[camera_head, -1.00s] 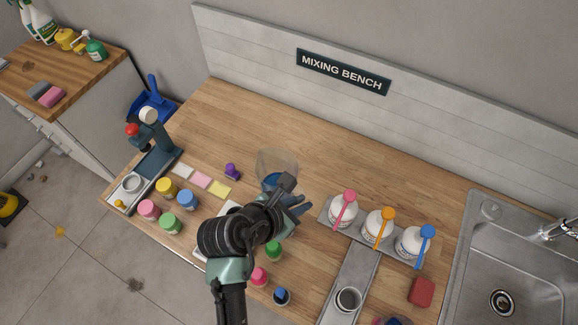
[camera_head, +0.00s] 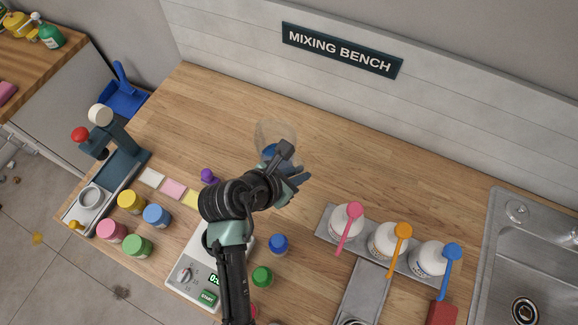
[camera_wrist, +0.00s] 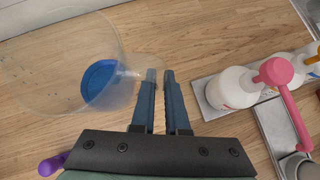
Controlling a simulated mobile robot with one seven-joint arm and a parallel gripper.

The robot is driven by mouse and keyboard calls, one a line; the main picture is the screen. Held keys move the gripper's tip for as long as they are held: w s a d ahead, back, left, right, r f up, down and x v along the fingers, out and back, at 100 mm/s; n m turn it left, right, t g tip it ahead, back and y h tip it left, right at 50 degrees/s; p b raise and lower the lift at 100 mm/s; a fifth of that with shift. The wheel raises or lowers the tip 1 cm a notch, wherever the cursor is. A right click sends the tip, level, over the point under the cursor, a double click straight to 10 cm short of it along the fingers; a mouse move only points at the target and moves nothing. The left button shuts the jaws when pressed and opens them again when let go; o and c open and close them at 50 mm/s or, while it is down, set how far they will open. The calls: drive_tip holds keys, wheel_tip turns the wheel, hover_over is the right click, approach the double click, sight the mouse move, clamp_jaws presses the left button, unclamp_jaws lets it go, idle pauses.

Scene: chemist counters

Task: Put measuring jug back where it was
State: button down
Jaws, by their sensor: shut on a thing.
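The measuring jug (camera_head: 264,134) is clear, with blue liquid in its bottom. It is held over the back middle of the wooden bench. In the wrist view the jug (camera_wrist: 40,70) lies to the left of the fingertips, its handle side reaching them. My gripper (camera_head: 288,164) is shut on the jug at that side; its fingers (camera_wrist: 161,76) also show in the wrist view. I cannot tell whether the jug's base touches the bench.
A scale (camera_head: 186,275) stands partly behind my arm. Coloured jars (camera_head: 157,216) and a dark press-like stand (camera_head: 118,140) are at left. White bottles with coloured pumps (camera_head: 389,241) stand on a grey tray at right, beside the sink (camera_head: 525,250). The bench behind the jug is clear.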

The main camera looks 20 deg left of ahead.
wheel_tip(320, 180, down, 3)
drive_tip(key=shift+s+r, duration=0.15)
drive_tip(key=shift+f, duration=2.4)
drive_tip(key=c, duration=1.4)
unclamp_jaws()
drive_tip(key=shift+f, duration=0.2)
drive_tip(key=o, duration=0.5)
drive_tip(key=shift+r, duration=0.1)
drive_tip(key=v, duration=1.2)
drive_tip(key=shift+r, duration=0.1)
